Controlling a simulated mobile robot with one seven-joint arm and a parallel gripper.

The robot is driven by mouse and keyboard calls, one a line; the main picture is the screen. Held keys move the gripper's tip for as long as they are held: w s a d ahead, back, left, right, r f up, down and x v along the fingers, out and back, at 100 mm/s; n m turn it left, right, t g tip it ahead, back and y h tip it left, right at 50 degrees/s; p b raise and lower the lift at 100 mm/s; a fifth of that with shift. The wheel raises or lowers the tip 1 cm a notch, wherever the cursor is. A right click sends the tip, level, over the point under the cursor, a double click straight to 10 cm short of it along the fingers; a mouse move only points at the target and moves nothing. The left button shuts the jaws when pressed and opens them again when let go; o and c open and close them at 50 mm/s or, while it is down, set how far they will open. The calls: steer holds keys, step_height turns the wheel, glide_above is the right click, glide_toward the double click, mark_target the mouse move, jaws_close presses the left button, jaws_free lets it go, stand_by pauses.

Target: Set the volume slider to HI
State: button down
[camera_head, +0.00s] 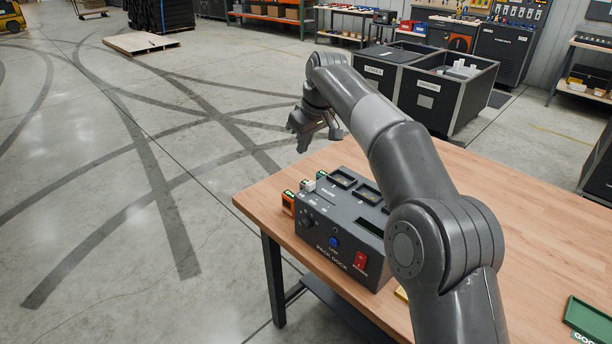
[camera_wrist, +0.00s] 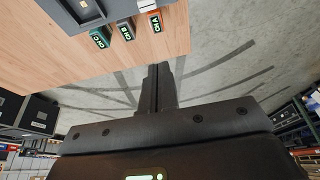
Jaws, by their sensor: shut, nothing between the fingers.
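A dark grey control box marked PACK DOCK (camera_head: 318,252) sits on the wooden table. Its front has a dark round knob (camera_head: 305,219), a blue button (camera_head: 333,242) and a red switch (camera_head: 361,261). I cannot make out the volume slider or its HI mark; my arm covers the box's right end. My gripper (camera_head: 302,146) hangs beyond the box, above and apart from it. In the wrist view my gripper (camera_wrist: 159,68) has its fingers together and empty, pointing past the table edge over the floor. Only a corner of the box (camera_wrist: 62,15) shows there.
Orange (camera_wrist: 155,21), grey (camera_wrist: 126,31) and green (camera_wrist: 100,38) labelled units stand at the box's far side. A green tray (camera_head: 588,318) lies on the table's right (camera_head: 530,235). Black totes (camera_head: 432,98) stand behind the table.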

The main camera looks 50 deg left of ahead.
mark_target(311, 186)
steer(key=shift+d+f, duration=0.2)
steer(key=shift+f, duration=2.2)
steer(key=shift+d+f, duration=0.2)
steer(key=shift+f, duration=2.15)
steer(key=d, duration=0.7)
steer(key=shift+w+d+r, duration=0.1)
steer(key=shift+d, duration=0.7)
steer(key=shift+a, duration=0.1)
